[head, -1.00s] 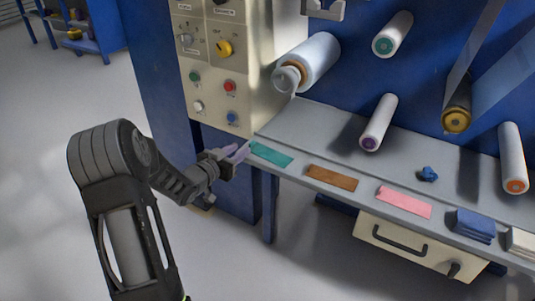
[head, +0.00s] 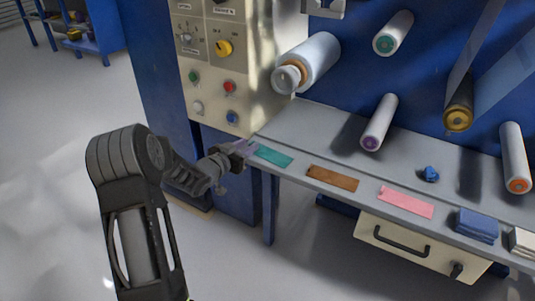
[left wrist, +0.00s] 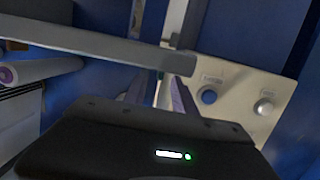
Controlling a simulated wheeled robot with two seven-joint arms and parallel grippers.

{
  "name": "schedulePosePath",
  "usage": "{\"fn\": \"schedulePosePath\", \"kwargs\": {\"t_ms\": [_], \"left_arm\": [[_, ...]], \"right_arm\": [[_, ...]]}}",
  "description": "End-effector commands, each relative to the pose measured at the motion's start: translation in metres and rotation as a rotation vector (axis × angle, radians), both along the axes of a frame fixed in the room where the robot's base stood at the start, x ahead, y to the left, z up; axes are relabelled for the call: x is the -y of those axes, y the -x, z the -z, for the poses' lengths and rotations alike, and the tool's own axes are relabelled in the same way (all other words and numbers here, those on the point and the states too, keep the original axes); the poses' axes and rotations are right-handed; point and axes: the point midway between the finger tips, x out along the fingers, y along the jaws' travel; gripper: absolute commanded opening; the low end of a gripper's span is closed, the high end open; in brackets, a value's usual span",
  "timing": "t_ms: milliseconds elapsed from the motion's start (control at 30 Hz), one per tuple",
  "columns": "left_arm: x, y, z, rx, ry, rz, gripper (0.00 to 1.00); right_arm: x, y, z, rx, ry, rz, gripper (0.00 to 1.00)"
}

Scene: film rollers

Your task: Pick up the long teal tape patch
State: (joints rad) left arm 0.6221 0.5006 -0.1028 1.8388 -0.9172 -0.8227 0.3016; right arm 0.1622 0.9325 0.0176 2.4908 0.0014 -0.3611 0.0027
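The long teal tape patch (head: 270,155) lies flat near the left end of the grey shelf, close to its front edge. My left gripper (head: 248,148) is at the shelf's left corner, beside the patch's left end; I cannot tell whether it touches the patch. My right gripper is not in view.
A brown patch (head: 332,179) and a pink patch (head: 405,202) lie farther right along the shelf (head: 320,125). Blue cloths (head: 476,225) and a small blue lump (head: 430,174) lie beyond. Rollers (head: 379,122) stick out above. A control panel (head: 212,75) stands behind the gripper.

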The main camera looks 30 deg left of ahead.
Motion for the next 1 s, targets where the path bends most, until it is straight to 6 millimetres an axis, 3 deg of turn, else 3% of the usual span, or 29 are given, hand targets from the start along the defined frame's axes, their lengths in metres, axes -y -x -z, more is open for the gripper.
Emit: {"fn": "schedulePosePath", "kwargs": {"t_ms": [400,1000], "left_arm": [[0.0,0.0001,0.0,0.0,0.0,0.0,0.0],[0.0,0.0001,-0.0003,0.0,0.0,0.0,0.0]], "right_arm": [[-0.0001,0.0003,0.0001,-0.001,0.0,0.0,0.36],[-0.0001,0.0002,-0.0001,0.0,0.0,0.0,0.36]]}}
